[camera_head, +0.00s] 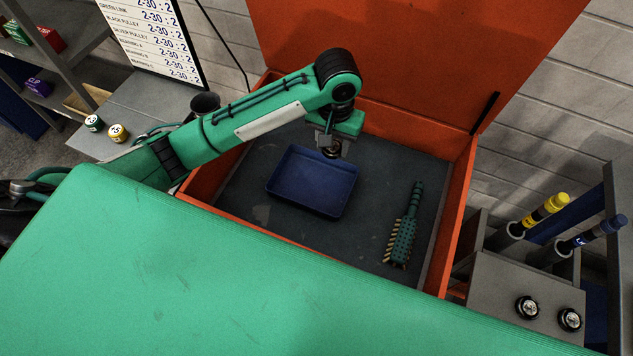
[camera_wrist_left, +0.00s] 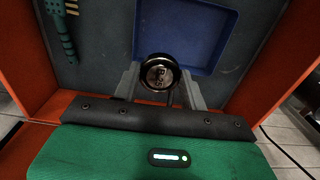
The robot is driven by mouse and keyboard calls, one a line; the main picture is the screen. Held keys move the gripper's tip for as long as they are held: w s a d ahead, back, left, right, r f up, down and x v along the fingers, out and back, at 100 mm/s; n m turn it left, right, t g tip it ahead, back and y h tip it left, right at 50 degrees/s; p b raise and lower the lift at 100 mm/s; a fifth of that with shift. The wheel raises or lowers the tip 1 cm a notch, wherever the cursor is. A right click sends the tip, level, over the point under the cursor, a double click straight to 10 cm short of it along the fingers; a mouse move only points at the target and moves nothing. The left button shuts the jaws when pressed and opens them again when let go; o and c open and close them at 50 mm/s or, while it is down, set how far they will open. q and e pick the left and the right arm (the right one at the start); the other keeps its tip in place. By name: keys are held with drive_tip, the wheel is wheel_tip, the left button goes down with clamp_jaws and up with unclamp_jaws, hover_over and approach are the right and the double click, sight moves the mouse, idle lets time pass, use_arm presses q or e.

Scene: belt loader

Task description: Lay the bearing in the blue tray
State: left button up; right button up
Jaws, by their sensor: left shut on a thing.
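The blue tray (camera_head: 308,184) lies empty on the dark floor of an orange box. My left gripper (camera_head: 332,143) reaches down into the box and is shut on a round bearing (camera_head: 331,153). The bearing is at the tray's upper right corner in the head view, and its height above the tray is hard to tell. In the left wrist view the bearing (camera_wrist_left: 159,73) sits between the two grey fingers, with a dark ring and a marked centre. The tray (camera_wrist_left: 190,30) shows just beyond it. My right gripper is not in view.
A green brush (camera_head: 404,226) lies in the box right of the tray. The orange walls (camera_head: 459,215) and raised lid (camera_head: 400,60) bound the space. Two more bearings (camera_head: 527,307) (camera_head: 570,319) sit on a grey stand at the right, beside yellow-topped and blue-topped rods.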

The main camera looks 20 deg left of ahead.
use_arm(q)
drive_tip(key=p, duration=0.2)
hover_over(329, 191)
wheel_tip(329, 191, down, 15)
drive_tip(key=shift+f, duration=2.2)
drive_tip(key=shift+f, duration=0.1)
drive_tip(key=o, duration=1)
drive_tip(key=shift+o, duration=0.2)
wheel_tip(329, 191, up, 12)
drive_tip(key=b, duration=0.1)
